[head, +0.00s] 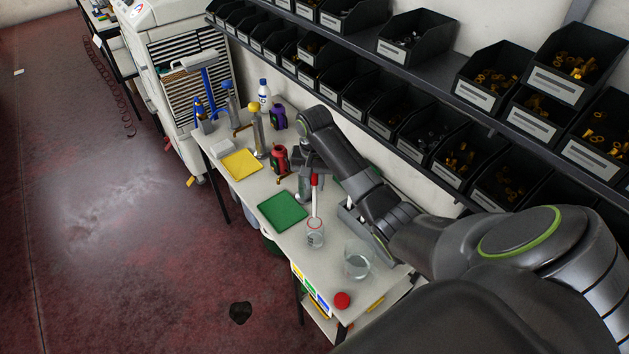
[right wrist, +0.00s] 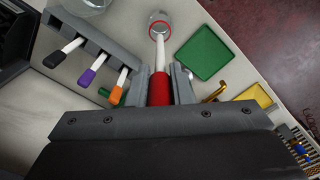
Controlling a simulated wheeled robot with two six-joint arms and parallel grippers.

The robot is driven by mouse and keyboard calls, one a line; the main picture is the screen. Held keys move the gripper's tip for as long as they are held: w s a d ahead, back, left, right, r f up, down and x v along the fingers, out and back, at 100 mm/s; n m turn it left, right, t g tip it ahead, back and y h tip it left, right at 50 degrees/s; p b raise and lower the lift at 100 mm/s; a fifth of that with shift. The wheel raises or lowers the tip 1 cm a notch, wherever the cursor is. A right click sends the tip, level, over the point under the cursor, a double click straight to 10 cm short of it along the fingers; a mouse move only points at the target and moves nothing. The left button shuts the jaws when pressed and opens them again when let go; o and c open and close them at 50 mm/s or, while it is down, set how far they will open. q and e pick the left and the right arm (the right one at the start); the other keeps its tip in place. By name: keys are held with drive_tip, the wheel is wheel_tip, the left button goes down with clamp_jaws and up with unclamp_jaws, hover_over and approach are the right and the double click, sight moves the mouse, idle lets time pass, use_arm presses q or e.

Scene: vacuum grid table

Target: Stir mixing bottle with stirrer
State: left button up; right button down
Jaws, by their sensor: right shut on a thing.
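My right gripper (head: 306,186) is shut on the red handle of the stirrer (right wrist: 160,88). The stirrer also shows in the head view (head: 314,204), its white shaft pointing down. The mixing bottle (head: 316,239) is clear glass with a red ring at its mouth and stands upright on the table. It also shows in the right wrist view (right wrist: 160,24). The shaft's lower end meets the bottle's mouth in both views; how deep it goes inside I cannot tell. My left gripper is not in view.
A glass beaker (head: 358,264) and a red cap (head: 342,300) are near the bottle. A green tray (head: 283,210) and a yellow tray (head: 241,164) lie further back. A grey rack (right wrist: 98,52) holds several coloured-handled tools. Shelved black bins line the wall.

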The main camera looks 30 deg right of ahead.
drive_tip(key=shift+r, duration=2)
